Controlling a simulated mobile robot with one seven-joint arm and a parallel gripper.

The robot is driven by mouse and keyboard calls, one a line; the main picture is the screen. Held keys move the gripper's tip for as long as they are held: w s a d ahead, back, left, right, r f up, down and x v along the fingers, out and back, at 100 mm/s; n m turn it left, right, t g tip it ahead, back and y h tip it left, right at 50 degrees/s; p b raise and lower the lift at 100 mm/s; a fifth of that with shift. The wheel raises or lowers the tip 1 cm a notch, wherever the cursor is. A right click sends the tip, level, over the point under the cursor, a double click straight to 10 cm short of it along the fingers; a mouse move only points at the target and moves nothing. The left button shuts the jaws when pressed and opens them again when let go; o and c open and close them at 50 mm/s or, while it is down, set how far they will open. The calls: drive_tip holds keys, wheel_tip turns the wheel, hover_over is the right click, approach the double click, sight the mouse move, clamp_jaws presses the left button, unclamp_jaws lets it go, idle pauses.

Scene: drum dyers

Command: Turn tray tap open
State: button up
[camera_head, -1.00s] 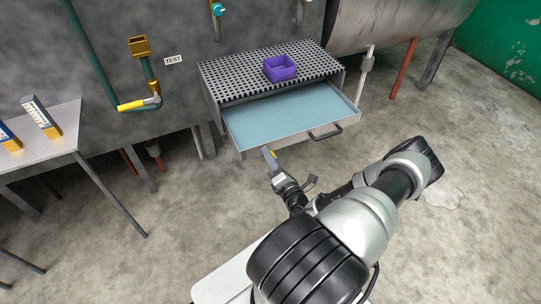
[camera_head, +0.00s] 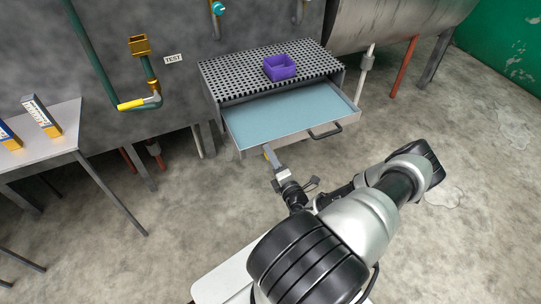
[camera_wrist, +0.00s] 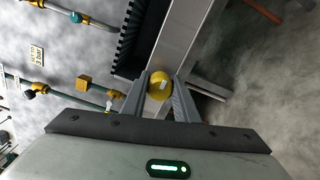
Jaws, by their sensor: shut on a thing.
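The grey tray (camera_head: 290,144) is drawn out from under a perforated top and holds a pale blue surface. The yellow handle of the tray tap (camera_head: 266,154) shows as a small patch beneath the tray's front left corner, mostly hidden by my gripper (camera_head: 271,152). In the wrist view, a round yellow end of the tap (camera_wrist: 160,85) with a pale mark sits between the two fingers of my gripper (camera_wrist: 160,88). The fingers are shut on it. The tap's body and outlet are hidden.
A purple box (camera_head: 280,67) stands on the perforated top (camera_head: 240,75). A black handle (camera_head: 326,132) juts from the tray front. A yellow-handled wall tap (camera_head: 132,104) and a side table (camera_head: 60,145) are at left.

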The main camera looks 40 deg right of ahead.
drive_tip(key=o, duration=1.1)
drive_tip(key=shift+c, duration=0.2)
drive_tip(key=p+v, duration=0.1)
drive_tip(key=v, duration=1.6)
drive_tip(key=shift+s+p, duration=0.2)
drive_tip(key=shift+p, duration=0.2)
